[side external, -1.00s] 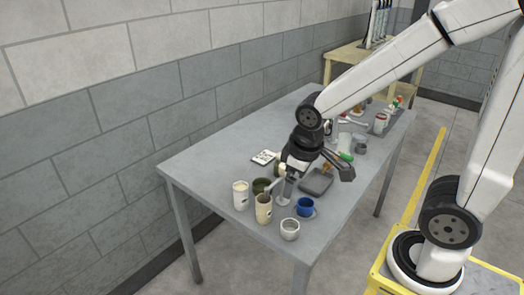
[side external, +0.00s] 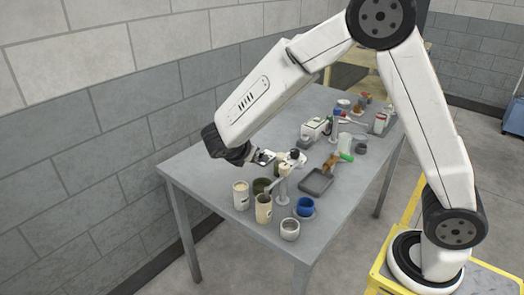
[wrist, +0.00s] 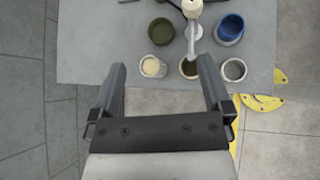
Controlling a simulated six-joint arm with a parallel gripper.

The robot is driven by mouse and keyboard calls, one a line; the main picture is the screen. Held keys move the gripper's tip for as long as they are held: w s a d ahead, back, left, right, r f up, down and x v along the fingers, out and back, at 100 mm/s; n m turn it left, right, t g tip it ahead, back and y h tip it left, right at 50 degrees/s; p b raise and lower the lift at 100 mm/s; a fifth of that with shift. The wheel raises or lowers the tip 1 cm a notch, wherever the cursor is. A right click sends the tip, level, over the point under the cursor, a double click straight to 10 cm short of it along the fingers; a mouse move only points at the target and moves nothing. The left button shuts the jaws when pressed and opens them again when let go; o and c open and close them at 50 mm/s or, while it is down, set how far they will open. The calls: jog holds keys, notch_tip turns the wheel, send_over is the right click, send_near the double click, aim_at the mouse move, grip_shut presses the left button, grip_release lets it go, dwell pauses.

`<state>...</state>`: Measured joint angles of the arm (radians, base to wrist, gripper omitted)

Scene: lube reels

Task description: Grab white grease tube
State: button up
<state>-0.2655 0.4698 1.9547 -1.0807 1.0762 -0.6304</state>
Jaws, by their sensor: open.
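I cannot tell for certain which item is the white grease tube. A plain white cylinder (side external: 344,143) stands at mid-table in the side view. A white, cream-filled cylinder (side external: 240,196) stands at the near end and also shows in the wrist view (wrist: 152,67). My gripper (wrist: 162,70) is open in the wrist view, with nothing held between its fingers.
Near the cream-filled cylinder are a tan cylinder (side external: 263,209), a dark green container (side external: 261,186), a blue mug (side external: 305,206) and a pale cup (side external: 289,229). A grey tray (side external: 316,182) lies to the right. A brick wall (side external: 90,130) stands left of the table.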

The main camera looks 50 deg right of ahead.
jog(key=w+a+n+t+h, duration=0.2)
jog(key=w+n, duration=0.2)
jog(key=w, duration=0.1)
send_near(243, 185)
jog(key=d+f, duration=0.1)
jog(key=d, duration=0.1)
jog(key=shift+a+f, duration=0.15)
jog(key=shift+a, duration=0.1)
jog(key=shift+d, duration=0.15)
jog(key=shift+x, duration=1.2)
jog(key=shift+w, duration=0.2)
jog(key=shift+w+x, duration=0.2)
jog(key=shift+x, duration=2.3)
